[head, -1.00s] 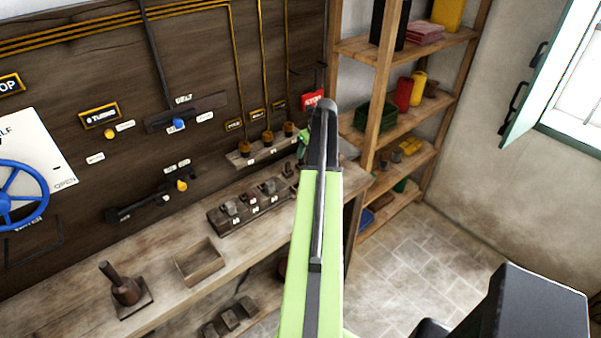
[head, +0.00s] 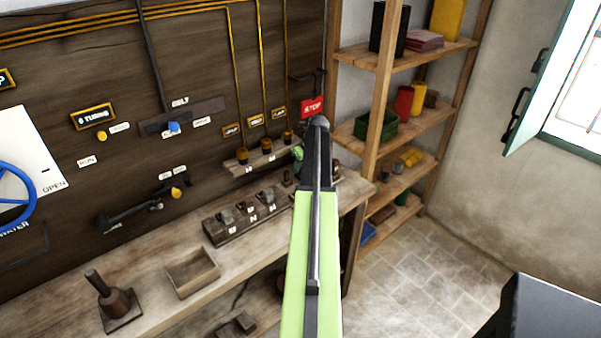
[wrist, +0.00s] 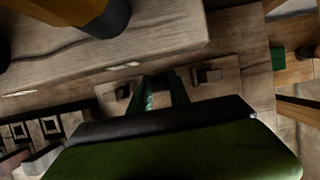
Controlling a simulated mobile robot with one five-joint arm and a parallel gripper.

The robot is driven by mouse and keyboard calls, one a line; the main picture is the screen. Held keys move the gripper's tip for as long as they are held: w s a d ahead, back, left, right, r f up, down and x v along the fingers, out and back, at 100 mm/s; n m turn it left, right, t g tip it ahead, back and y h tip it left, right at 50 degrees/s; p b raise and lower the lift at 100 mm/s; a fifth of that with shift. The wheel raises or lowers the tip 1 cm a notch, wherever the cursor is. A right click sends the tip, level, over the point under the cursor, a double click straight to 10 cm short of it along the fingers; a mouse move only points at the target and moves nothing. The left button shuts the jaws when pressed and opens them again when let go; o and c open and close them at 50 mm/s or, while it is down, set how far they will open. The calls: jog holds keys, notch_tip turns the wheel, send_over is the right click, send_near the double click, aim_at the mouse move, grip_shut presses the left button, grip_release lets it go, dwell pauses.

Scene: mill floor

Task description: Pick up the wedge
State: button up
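My gripper (wrist: 163,92) shows in the wrist view as two dark green fingers with a gap between them, over the wooden bench. Nothing shows held between them. In the head view its green fingertips (head: 298,153) are partly hidden behind my arm, near the bench's far end. In the wrist view a small dark block (wrist: 207,75) stands right of the fingers and another (wrist: 124,91) to their left. I cannot tell whether either is the wedge. A wooden rack (head: 210,238) with several small grey blocks lies on the bench, left of my gripper.
A wooden ledge (head: 262,160) with several brass-coloured pegs juts from the wall panel above the bench. An open wooden box (head: 192,272) and a dark handled tool (head: 115,300) stand on the bench. Shelves (head: 405,120) stand to the right. The stone floor (head: 420,260) is clear.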

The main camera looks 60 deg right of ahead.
grip_shut()
jog(key=shift+r, duration=0.15)
